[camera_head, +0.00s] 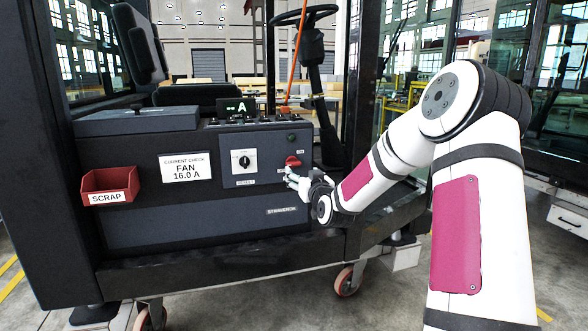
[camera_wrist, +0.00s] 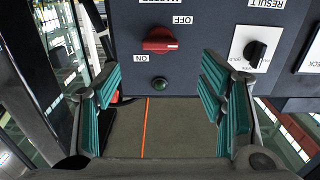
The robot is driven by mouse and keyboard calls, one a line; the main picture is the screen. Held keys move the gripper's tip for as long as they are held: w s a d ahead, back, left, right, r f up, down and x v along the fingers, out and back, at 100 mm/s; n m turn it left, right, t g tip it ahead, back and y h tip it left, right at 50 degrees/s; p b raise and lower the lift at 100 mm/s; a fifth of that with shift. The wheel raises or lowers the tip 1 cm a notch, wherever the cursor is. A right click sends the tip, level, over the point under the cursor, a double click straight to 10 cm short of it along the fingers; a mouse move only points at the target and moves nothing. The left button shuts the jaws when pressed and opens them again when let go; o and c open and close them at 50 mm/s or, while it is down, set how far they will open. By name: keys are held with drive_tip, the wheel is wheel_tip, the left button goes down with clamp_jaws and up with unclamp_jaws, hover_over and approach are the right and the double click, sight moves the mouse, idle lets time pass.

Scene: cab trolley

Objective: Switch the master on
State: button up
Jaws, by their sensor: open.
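The red master switch (camera_head: 293,161) is a rotary handle on the front of the dark cab panel. In the wrist view, which is upside down, the red handle (camera_wrist: 160,40) lies level, with OFF printed on one side and ON on the other. My gripper (camera_head: 290,174) is in front of the panel, just below the switch. In the wrist view my gripper (camera_wrist: 163,82) has its teal-padded fingers wide apart with nothing between them; the handle is beyond the tips.
A black result knob (camera_head: 243,161) on a white plate is left of the switch. A current-check label (camera_head: 186,167) reads FAN 16.0 A. A red scrap bin (camera_head: 109,186) hangs at the left. A small display (camera_head: 240,107) showing A and the steering wheel (camera_head: 302,15) stand above.

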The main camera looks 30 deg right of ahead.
sight(294, 164)
drive_tip(key=b+x, duration=0.1)
drive_tip(key=x, duration=0.7)
drive_tip(key=shift+w+d, duration=0.1)
drive_tip(key=shift+w, duration=0.1)
drive_tip(key=shift+c, duration=0.4)
drive_tip(key=c, duration=1.1)
